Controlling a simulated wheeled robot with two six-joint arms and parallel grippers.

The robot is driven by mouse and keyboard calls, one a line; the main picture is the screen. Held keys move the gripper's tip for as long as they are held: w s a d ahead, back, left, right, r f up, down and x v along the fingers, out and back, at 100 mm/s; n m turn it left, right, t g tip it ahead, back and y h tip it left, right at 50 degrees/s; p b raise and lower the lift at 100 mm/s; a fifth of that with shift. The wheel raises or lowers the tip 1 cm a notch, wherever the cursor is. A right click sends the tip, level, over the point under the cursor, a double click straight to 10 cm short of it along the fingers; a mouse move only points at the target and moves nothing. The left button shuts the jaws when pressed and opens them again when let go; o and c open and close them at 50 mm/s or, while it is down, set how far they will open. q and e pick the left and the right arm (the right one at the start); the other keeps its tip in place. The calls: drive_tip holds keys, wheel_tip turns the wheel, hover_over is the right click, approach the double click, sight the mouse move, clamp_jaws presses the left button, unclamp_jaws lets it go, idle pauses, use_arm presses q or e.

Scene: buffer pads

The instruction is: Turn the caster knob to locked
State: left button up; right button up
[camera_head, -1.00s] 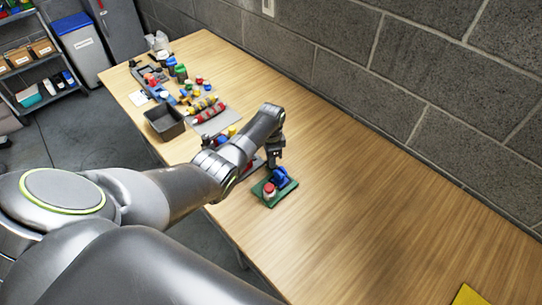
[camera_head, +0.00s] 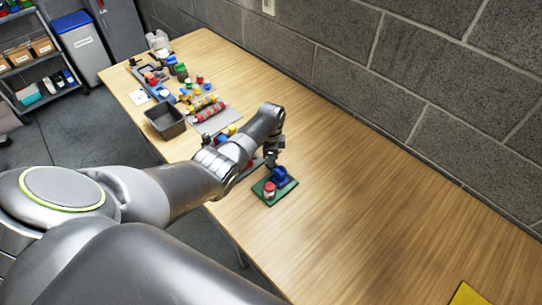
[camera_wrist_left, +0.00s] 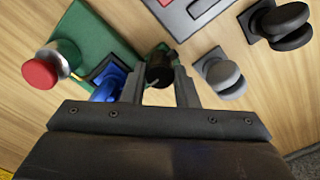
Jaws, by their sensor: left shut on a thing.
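A green board (camera_head: 267,198) lies on the table just in front of my left gripper (camera_head: 273,160). It carries a round red cap (camera_head: 269,187) on a pale base and a blue part (camera_head: 280,175). In the left wrist view, the fingers of my left gripper (camera_wrist_left: 160,76) are on both sides of a small black knob (camera_wrist_left: 160,64) by the board's edge, shut on it. The blue part (camera_wrist_left: 108,84) is beside the left finger. The knob's setting cannot be read, and the fingers hide part of it. My right gripper is out of view.
A grey wheel-like knob (camera_wrist_left: 220,75) and a black one (camera_wrist_left: 282,26) stand close to the right finger. A grey bin (camera_head: 165,122) and several small coloured parts are farther back on the table.

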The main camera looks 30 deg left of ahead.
use_arm(q)
drive_tip(key=o, duration=1)
drive_tip(key=shift+w, duration=0.1)
drive_tip(key=shift+r, duration=0.55)
wheel_tip(320, 180, up, 16)
drive_tip(key=shift+r+b, duration=0.25)
drive_tip(key=shift+b, duration=0.05)
drive_tip(key=shift+f, duration=0.1)
